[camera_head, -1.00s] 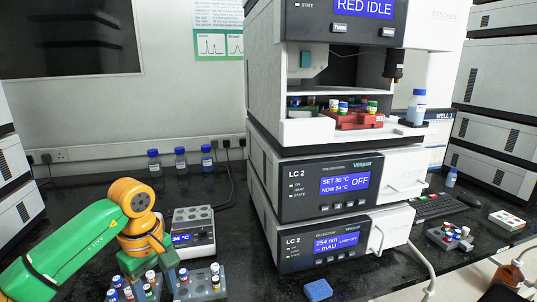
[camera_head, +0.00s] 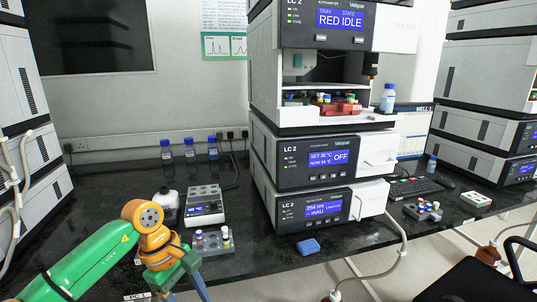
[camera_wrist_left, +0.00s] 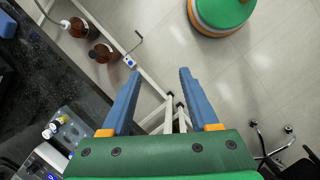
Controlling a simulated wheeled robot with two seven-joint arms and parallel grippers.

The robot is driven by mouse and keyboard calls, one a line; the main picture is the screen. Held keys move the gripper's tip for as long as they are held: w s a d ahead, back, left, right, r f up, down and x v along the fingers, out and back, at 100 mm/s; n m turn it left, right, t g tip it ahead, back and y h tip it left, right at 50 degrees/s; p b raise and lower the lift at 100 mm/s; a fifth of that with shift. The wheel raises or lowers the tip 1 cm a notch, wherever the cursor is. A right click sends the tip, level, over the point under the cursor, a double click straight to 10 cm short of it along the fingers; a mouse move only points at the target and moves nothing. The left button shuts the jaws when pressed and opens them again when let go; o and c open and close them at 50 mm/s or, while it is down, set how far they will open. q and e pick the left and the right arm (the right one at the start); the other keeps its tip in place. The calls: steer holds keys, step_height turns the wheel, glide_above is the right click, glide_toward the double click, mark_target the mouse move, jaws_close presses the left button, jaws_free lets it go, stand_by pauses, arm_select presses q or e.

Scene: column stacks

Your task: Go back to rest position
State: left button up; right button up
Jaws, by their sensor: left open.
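My left gripper (camera_head: 186,288) is low at the left of the head view, in front of the bench, its green arm coming in from the lower left. In the left wrist view the two blue fingers of this gripper (camera_wrist_left: 158,78) stand wide apart with nothing between them. Below the fingers there is floor and a white bench frame. My right gripper shows in neither view.
A vial rack (camera_head: 213,246) stands on the bench just behind my left gripper, partly hidden by the arm. Behind it is a heater block (camera_head: 204,207). The instrument stack (camera_head: 305,165) stands to the right. Brown bottles (camera_wrist_left: 103,53) stand by the bench frame.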

arm_select(q)
steer(key=w+d+f+n+t+h+p, duration=0.2)
steer(key=d+n+t+h, duration=0.1)
steer(key=d+n+h, duration=1)
steer(key=a+f+n+t+y+p, duration=0.1)
steer(key=a+f+n+t+y, duration=0.35)
steer(key=f+n, duration=0.6)
steer(key=a+f+n+t+y+p, duration=0.1)
steer(key=a+f+n+t+y, duration=0.35)
steer(key=n, duration=1.05)
steer(key=s+a+f+n+g+y, duration=0.2)
steer(key=s+a+f+n+y, duration=0.2)
steer(key=s+f+n, duration=0.65)
steer(key=s+a+f+n+g+y, duration=0.1)
steer(key=s+a+f+n+g, duration=0.1)
steer(key=s, duration=1.1)
steer(key=s+a+f+n+g+y+p, duration=0.1)
steer(key=s+a+f+n+g+y, duration=0.1)
steer(key=s+f+n+g, duration=0.3)
steer(key=s+f+g, duration=0.1)
steer(key=s+f, duration=0.3)
steer(key=s, duration=0.5)
steer(key=shift+f+p, duration=0.25)
steer(key=shift+p, duration=0.05)
